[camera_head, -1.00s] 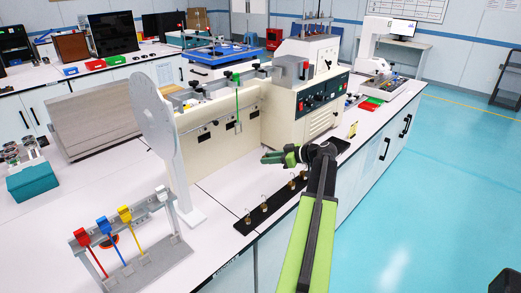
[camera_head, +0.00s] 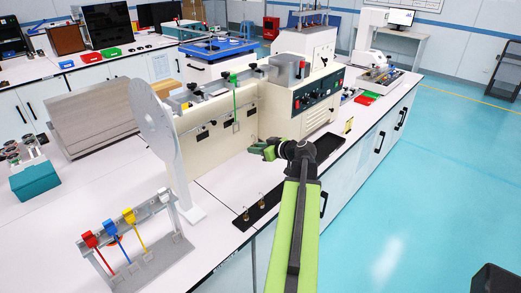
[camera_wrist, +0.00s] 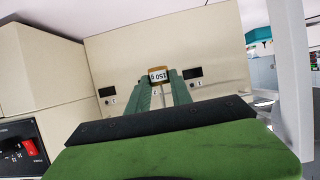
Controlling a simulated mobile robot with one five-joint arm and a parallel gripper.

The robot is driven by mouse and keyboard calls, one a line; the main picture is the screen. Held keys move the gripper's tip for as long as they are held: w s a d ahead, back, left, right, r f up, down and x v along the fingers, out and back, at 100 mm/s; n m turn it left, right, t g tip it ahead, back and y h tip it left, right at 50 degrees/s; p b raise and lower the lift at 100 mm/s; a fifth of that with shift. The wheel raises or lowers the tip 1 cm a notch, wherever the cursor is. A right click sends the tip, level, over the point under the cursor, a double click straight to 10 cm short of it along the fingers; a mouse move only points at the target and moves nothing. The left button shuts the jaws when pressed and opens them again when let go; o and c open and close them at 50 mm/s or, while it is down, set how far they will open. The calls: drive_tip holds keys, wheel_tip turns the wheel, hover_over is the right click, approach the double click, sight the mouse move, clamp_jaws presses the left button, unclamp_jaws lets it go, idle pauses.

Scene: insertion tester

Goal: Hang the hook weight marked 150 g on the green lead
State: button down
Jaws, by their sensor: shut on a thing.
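My gripper (camera_head: 262,148) is above the bench in front of the cream machine; its fingers also show in the wrist view (camera_wrist: 162,90). It is shut on a hook weight, whose label (camera_wrist: 158,77), upside down in the wrist view, reads 150 g. In the head view the held weight is too small to make out. The green lead (camera_head: 236,105) hangs from a green clip (camera_head: 233,77) on the machine's upper rail, with a wire loop at its lower end. The gripper is to the right of and slightly below that loop, apart from it.
A white round disc on a stand (camera_head: 157,125) is left of the lead. A rack with red, blue and yellow leads (camera_head: 158,262) stands front left.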

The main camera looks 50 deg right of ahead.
drive_tip(key=w, duration=0.7)
drive_tip(key=shift+w+d, duration=0.3)
drive_tip(key=shift+w, duration=0.05)
drive_tip(key=shift+w, duration=0.1)
idle(0.9)
drive_tip(key=shift+w, duration=0.95)
idle(0.5)
drive_tip(key=shift+f+b, duration=0.9)
drive_tip(key=c, duration=1.1)
unclamp_jaws()
